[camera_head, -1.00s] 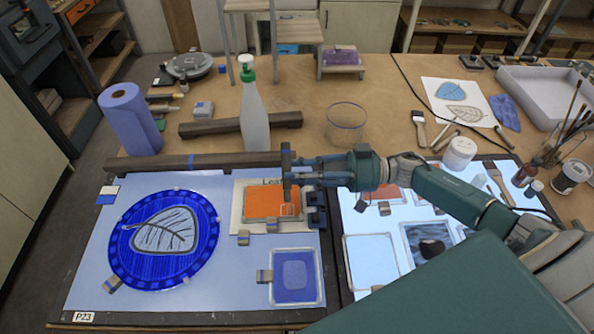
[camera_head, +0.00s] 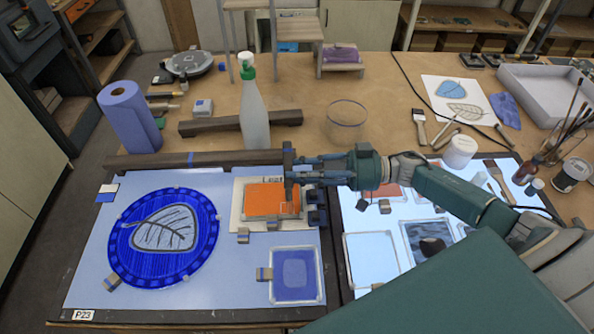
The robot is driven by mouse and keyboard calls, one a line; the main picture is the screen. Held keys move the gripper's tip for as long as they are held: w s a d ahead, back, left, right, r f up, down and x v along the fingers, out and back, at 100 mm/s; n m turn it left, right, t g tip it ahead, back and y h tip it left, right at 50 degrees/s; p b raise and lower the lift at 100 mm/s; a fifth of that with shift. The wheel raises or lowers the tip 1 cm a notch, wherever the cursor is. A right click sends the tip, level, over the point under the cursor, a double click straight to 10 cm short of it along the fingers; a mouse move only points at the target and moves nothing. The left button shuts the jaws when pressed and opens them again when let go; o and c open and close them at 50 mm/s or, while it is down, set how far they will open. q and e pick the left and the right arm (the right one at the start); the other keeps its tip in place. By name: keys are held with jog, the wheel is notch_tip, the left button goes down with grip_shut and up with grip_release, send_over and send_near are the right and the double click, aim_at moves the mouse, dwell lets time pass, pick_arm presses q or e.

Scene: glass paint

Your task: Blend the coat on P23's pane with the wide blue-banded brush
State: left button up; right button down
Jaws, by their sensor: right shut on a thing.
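The left light panel (camera_head: 80,278) bears the label P23 (camera_head: 84,314) at its front left corner. On it lie a round blue pane (camera_head: 119,245) with a grey leaf, a square orange pane (camera_head: 265,200) on a pale sheet, and a square blue pane (camera_head: 295,272). My right gripper (camera_head: 290,170) reaches in from the right above the orange pane's far right edge. It is shut on a dark upright piece (camera_head: 287,152). I cannot tell whether this is the wide brush; no blue band shows on it. My left gripper is out of view.
A dark wooden bar (camera_head: 140,163) with a blue band lies along the panel's far edge. A spray bottle (camera_head: 255,120), blue roll (camera_head: 130,118) and clear glass (camera_head: 346,120) stand behind. A pale-bristled brush (camera_head: 420,130) lies right. My arm covers part of the right light panel (camera_head: 350,222).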

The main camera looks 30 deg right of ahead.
jog(key=w+a+r+b, duration=0.1)
jog(key=w+a+b, duration=0.1)
jog(key=w+a, duration=0.3)
jog(key=w, duration=0.4)
jog(key=shift+w+b, duration=0.15)
jog(key=shift+b, duration=0.15)
dwell(0.8)
jog(key=shift+r, duration=0.1)
dwell(0.6)
jog(key=shift+f, duration=0.3)
jog(key=shift+f, duration=0.25)
dwell(0.3)
jog(key=shift+a, duration=0.15)
